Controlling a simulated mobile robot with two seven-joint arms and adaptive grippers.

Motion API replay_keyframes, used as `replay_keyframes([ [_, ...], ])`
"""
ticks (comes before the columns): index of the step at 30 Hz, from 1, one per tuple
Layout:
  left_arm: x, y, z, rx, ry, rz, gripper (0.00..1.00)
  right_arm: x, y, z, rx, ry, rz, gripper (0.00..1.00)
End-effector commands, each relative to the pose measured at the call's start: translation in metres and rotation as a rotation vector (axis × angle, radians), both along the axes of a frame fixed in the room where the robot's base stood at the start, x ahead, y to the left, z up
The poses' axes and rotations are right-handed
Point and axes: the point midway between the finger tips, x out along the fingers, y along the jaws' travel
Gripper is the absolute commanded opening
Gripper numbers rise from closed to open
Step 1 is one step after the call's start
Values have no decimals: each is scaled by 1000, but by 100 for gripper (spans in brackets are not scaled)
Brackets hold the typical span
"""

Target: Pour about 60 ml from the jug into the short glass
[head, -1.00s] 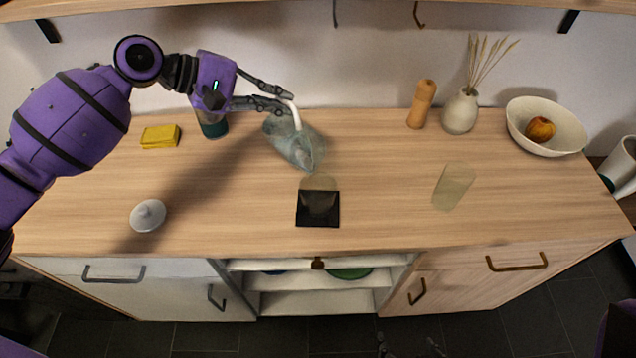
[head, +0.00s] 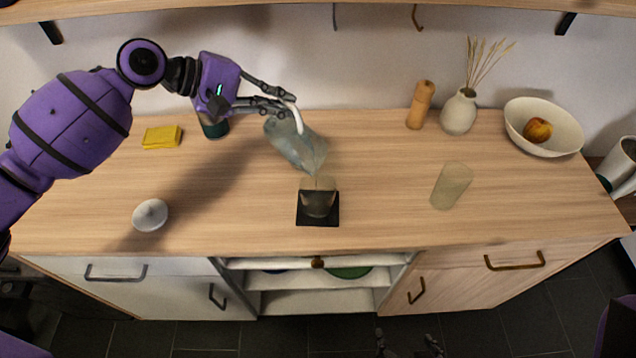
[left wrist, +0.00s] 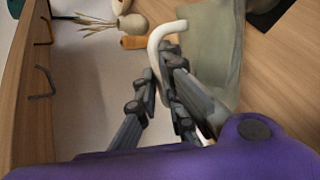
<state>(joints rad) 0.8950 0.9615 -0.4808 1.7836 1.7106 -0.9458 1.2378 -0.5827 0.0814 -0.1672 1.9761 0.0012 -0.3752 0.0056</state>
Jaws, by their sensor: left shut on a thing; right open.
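My left gripper (head: 288,104) is shut on the white handle of the clear greyish jug (head: 297,147). The jug is tilted steeply, its lip pointing down and right, just above the short glass (head: 318,203). The short glass stands upright on a black square mat (head: 318,222). A thin pale streak shows between lip and glass; the liquid level is too unclear to read. In the left wrist view, the fingers (left wrist: 163,82) close around the handle beside the jug's body (left wrist: 215,45). My right gripper (head: 410,346) is open and empty at the bottom edge, below the counter front.
A taller glass (head: 451,187) stands to the right. Behind are a yellow cloth (head: 162,137), a dark canister (head: 215,128), a wooden mill (head: 420,105), a vase (head: 459,112) and a fruit bowl (head: 545,127).

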Motion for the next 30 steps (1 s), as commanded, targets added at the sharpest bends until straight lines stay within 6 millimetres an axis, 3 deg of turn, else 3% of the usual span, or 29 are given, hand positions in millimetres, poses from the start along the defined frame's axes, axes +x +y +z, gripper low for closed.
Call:
replay_keyframes([
  [24,-5,-3,9,12,-35,1,0,1,2,7,4,-3,3,79],
  [26,-5,-3,6,11,-31,0,0,0,2,6,2,0,5,79],
  [30,11,4,-13,-25,49,5,0,-15,-1,-17,-4,29,6,79],
])
